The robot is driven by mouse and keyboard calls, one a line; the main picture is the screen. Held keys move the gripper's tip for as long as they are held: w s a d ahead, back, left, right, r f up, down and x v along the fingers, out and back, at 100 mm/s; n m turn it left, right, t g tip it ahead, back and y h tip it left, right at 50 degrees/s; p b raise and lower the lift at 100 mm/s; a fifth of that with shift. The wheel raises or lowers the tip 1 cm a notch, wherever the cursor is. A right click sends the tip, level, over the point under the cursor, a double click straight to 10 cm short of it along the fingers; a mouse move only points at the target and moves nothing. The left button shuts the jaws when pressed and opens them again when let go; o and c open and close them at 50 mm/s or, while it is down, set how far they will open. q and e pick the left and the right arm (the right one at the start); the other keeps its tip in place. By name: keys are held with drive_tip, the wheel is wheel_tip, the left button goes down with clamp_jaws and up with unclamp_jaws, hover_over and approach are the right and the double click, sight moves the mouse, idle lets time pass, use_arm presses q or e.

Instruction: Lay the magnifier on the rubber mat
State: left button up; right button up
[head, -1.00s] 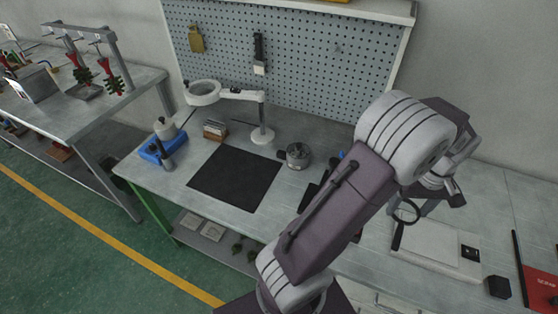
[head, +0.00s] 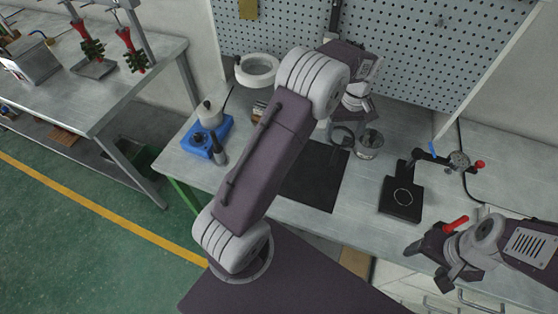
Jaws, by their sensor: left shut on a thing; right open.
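The black rubber mat (head: 318,185) lies flat on the bench, its left part hidden behind my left arm. My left gripper (head: 350,118) is shut on the small dark-rimmed magnifier (head: 342,138) and holds it near the mat's back right corner. The magnifier's lens hangs below the fingers; I cannot tell how far above the bench it is. My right gripper (head: 442,255) is open at the bench's front edge, right of the mat.
A round metal pot (head: 369,144) stands close to the right of the magnifier. A black plate device (head: 401,199) is right of the mat. A ring lamp (head: 257,70) and a blue-based device (head: 207,138) are at the left. A red-handled tool (head: 456,224) shows beside my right gripper.

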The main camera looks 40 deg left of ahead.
use_arm(q)
drive_tip(key=shift+d+f, duration=0.25)
drive_tip(key=shift+d, duration=0.4)
hover_over(304, 159)
wheel_tip(304, 159, down, 7)
drive_tip(key=shift+w+f, duration=0.1)
drive_tip(key=shift+f, duration=1.9)
drive_tip(key=shift+f, duration=0.15)
drive_tip(key=o, duration=1.5)
drive_tip(key=shift+c, duration=0.2)
